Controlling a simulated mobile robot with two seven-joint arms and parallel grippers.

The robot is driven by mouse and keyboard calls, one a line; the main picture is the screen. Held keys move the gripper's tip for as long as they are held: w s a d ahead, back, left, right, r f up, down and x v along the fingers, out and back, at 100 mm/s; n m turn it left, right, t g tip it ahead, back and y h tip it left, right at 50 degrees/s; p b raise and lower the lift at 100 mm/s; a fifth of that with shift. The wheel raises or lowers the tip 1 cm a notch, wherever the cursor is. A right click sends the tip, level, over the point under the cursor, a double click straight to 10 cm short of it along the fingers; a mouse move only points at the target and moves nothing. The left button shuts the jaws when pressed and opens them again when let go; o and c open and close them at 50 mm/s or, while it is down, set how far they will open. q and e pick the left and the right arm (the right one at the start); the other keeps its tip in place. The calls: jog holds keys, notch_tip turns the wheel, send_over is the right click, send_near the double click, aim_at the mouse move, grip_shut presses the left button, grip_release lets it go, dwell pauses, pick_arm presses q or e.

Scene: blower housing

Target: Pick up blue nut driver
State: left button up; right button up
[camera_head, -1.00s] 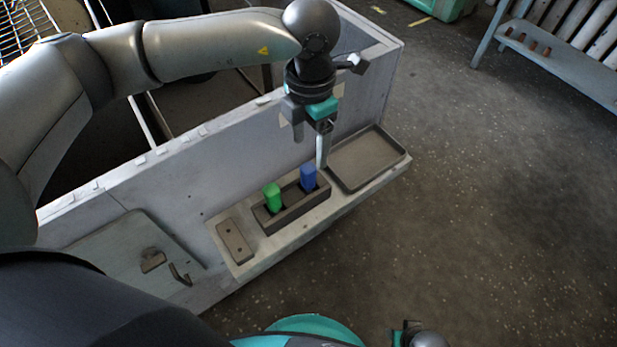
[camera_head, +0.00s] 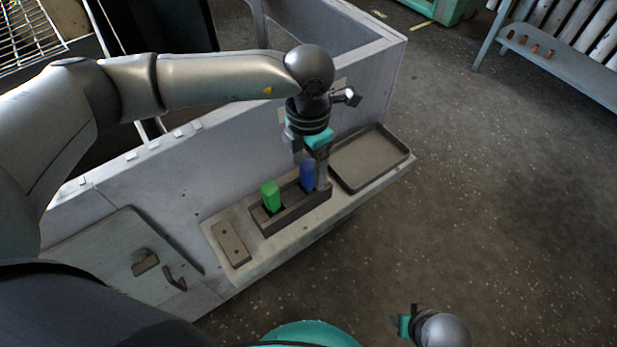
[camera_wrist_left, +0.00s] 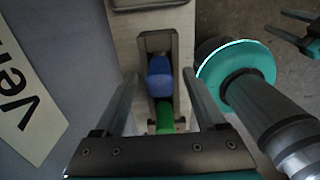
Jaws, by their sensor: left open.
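The blue nut driver (camera_head: 307,174) stands upright in a dark slotted holder (camera_head: 291,217) on the ledge, its handle up. In the left wrist view the blue handle (camera_wrist_left: 160,77) shows between the two spread fingers of my left gripper (camera_wrist_left: 160,84). My left gripper (camera_head: 316,172) points down at the blue handle in the head view and is open. Whether a finger touches the handle cannot be told. My right gripper (camera_head: 408,322) is at the bottom of the head view, apart from the holder; its finger opening is unclear.
A green-handled driver (camera_head: 270,196) stands in the same holder, left of the blue one. An empty grey tray (camera_head: 345,181) lies to the right on the ledge. A small block with holes (camera_head: 231,243) is at the left. A grey wall (camera_head: 190,185) rises behind.

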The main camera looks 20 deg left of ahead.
pick_arm(q)
jog(key=shift+f, duration=0.45)
jog(key=shift+c, duration=0.3)
grip_shut()
